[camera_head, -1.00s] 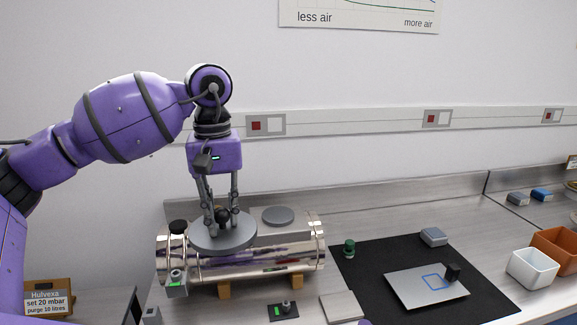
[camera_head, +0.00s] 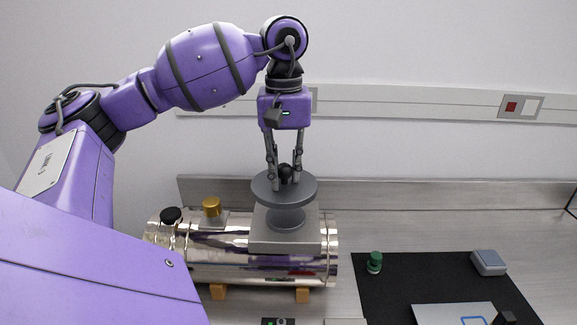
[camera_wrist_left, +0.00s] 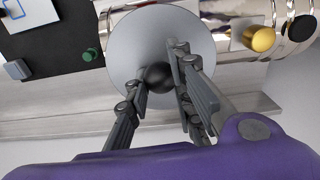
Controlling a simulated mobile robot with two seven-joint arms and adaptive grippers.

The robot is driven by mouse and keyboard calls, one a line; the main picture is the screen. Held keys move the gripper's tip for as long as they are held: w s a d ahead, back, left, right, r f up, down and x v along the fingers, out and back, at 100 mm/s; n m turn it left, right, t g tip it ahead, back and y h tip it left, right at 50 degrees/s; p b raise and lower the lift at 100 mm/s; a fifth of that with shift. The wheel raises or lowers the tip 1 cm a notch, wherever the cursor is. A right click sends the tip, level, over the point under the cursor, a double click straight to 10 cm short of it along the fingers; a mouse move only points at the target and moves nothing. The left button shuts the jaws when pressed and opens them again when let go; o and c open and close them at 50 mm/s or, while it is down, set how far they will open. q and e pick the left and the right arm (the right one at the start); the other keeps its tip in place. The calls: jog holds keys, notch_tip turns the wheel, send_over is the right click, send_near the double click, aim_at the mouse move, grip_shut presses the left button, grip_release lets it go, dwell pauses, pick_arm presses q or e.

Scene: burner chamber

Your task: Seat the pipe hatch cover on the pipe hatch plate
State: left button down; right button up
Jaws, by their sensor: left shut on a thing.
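The pipe hatch cover is a round grey disc (camera_head: 268,190) with a black ball knob (camera_head: 285,172) on top. My left gripper (camera_head: 287,178) is shut on this knob, and the disc is about level. The pipe hatch plate (camera_head: 312,235) is a square grey block on top of a shiny metal cylinder. The cover is above the plate, with a narrower round grey part between them; I cannot tell whether they touch. In the left wrist view the disc (camera_wrist_left: 150,25) hides the plate, and the fingers close on the knob (camera_wrist_left: 158,77). My right gripper is not in view.
The shiny cylinder (camera_head: 230,265) rests on wooden blocks and carries a gold cap (camera_head: 211,207) and a black cap (camera_head: 171,215) left of the plate. A green-topped item (camera_head: 374,262) and a grey-blue box (camera_head: 488,262) are on the black mat (camera_head: 385,295) to the right.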

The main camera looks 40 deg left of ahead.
aim_at(286, 182)
pick_arm(q)
jog(key=shift+d+f, duration=0.1)
jog(key=shift+f, duration=0.05)
jog(key=shift+f+b, duration=0.45)
jog(key=shift+f, duration=1.1)
jog(key=shift+w+f, duration=0.1)
jog(key=shift+f, duration=0.85)
jog(key=shift+f+b, duration=0.25)
jog(key=shift+b, duration=0.05)
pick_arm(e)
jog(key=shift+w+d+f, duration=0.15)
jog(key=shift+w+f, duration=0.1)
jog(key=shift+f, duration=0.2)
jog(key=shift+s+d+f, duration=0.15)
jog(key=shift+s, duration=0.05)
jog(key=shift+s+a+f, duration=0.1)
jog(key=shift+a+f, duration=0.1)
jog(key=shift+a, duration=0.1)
pick_arm(q)
jog(key=shift+f, duration=0.2)
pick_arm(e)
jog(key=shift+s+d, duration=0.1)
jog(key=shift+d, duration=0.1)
